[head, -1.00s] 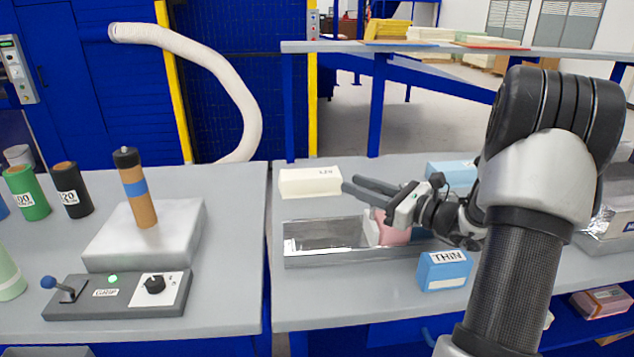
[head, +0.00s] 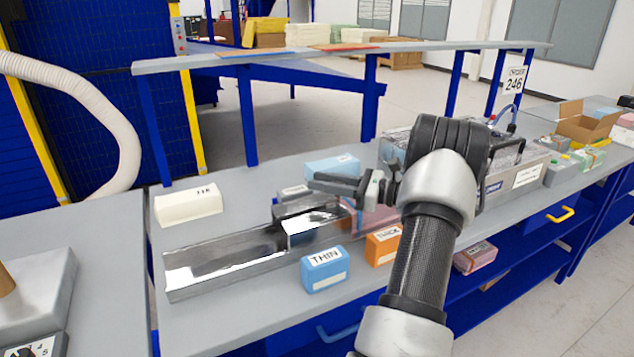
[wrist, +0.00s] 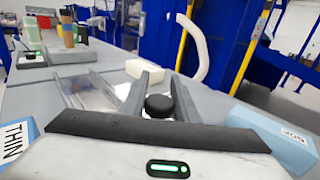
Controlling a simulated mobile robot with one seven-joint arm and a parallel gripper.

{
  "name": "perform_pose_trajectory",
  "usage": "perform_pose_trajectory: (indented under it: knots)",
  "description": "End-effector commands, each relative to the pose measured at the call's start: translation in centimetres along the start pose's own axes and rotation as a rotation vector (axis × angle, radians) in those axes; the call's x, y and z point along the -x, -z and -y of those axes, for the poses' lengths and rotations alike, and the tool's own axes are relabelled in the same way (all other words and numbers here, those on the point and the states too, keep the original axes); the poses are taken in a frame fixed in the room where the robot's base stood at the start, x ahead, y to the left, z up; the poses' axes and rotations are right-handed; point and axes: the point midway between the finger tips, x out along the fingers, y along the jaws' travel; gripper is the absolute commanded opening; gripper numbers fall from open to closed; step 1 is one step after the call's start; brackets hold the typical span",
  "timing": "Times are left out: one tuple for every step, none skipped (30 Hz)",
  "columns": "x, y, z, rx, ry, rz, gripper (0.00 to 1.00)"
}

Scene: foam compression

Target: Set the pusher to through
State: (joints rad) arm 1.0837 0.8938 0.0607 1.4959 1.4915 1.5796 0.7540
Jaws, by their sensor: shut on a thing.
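My gripper (head: 320,184) is over the right part of the long metal trough (head: 222,274) in the head view, with its fingers pointing left. In the wrist view, the pusher's round black knob (wrist: 160,104) sits between the two fingers, and I take my gripper to be shut on it. The finger contact is partly hidden. A dark-topped, shiny-faced block (head: 312,222) shows in the trough below the fingers; I cannot tell whether it is the pusher's body. A pink foam block (head: 368,220) shows in the trough's right part, partly behind my arm.
A blue THIN block (head: 324,270) and an orange THICK block (head: 383,247) stand in front of the trough. A cream block (head: 188,204) and a light blue block (head: 332,168) lie behind it. A metal machine (head: 510,170) stands to the right. The trough's left part is empty.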

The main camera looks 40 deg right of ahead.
Motion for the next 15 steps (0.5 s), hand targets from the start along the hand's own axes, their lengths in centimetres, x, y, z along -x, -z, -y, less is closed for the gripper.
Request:
perform_pose_trajectory:
  knots:
    - [0.03, 0.00, 0.03, -0.001, 0.000, 0.001, 0.00]
    - [0.04, 0.00, 0.05, -0.001, 0.000, 0.001, 0.00]
    - [0.05, 0.00, 0.05, -0.001, 0.000, 0.001, 0.00]
    - [0.05, 0.00, 0.06, -0.001, 0.000, 0.001, 0.00]
    - [0.04, 0.00, 0.06, -0.001, 0.000, 0.001, 0.00]
    - [0.04, 0.00, 0.06, -0.001, 0.000, 0.001, 0.00]
    - [0.03, 0.00, 0.05, -0.001, 0.000, 0.001, 0.00]
    - [0.03, 0.00, 0.05, -0.001, 0.000, 0.002, 0.00]
    - [0.02, -0.01, 0.05, -0.001, 0.000, 0.002, 0.00]
    - [0.02, -0.01, 0.05, -0.001, 0.000, 0.002, 0.00]
    - [0.02, -0.01, 0.05, -0.001, 0.000, 0.002, 0.00]
    - [0.01, -0.01, 0.05, -0.001, 0.000, 0.002, 0.34]
    - [0.01, -0.01, 0.05, -0.001, 0.000, 0.001, 0.39]
    - [0.01, -0.02, 0.05, -0.001, 0.000, 0.001, 0.44]
    - [0.00, -0.02, 0.05, -0.001, 0.000, 0.001, 0.46]
